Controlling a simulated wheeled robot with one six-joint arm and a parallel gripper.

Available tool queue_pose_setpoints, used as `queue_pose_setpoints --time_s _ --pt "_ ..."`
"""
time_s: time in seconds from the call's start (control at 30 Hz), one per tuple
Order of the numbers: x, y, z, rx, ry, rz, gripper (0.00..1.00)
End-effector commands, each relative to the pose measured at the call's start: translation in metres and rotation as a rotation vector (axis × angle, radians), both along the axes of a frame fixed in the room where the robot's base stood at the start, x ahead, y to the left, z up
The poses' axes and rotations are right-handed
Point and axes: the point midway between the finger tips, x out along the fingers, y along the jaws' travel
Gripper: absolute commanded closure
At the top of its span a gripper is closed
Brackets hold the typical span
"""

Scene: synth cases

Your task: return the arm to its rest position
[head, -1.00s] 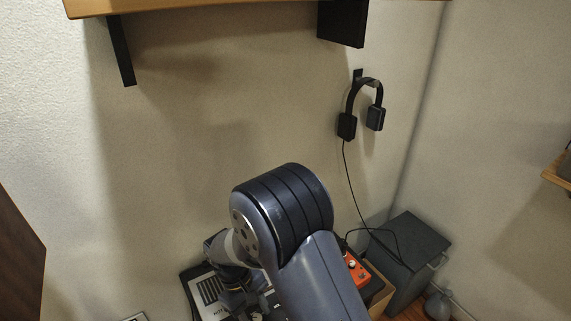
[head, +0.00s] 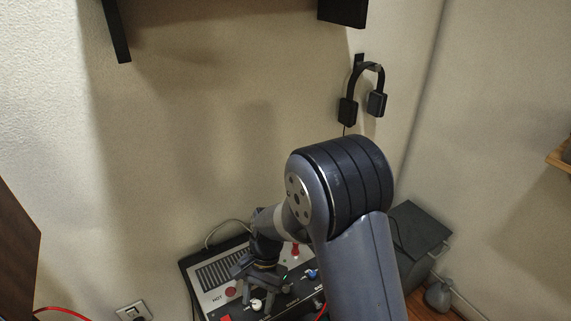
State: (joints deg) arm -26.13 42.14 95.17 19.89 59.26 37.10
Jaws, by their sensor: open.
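My arm rises from the lower right and bends at a large dark joint in mid-picture. Its forearm reaches down and left, so my gripper (head: 256,289) hangs over the dark control panel of a device (head: 216,272) at the bottom. The gripper is open, with no object visible between its fingers. Whether the fingertips touch the panel, I cannot tell. The device has a vented light plate marked "HOT", a red round button and several knobs. My arm hides its right part.
A dark grey box (head: 421,241) stands behind my arm at right. A wall socket (head: 133,312) with a black plug and a red cable (head: 62,310) are at lower left.

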Motion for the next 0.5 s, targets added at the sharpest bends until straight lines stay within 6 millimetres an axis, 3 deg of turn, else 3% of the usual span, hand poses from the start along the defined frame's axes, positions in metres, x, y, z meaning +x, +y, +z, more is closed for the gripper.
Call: queue_pose_setpoints --time_s 0.5 --pt "-0.0024 -0.0032 -0.0017 0.001 -0.002 -0.55 0.56"
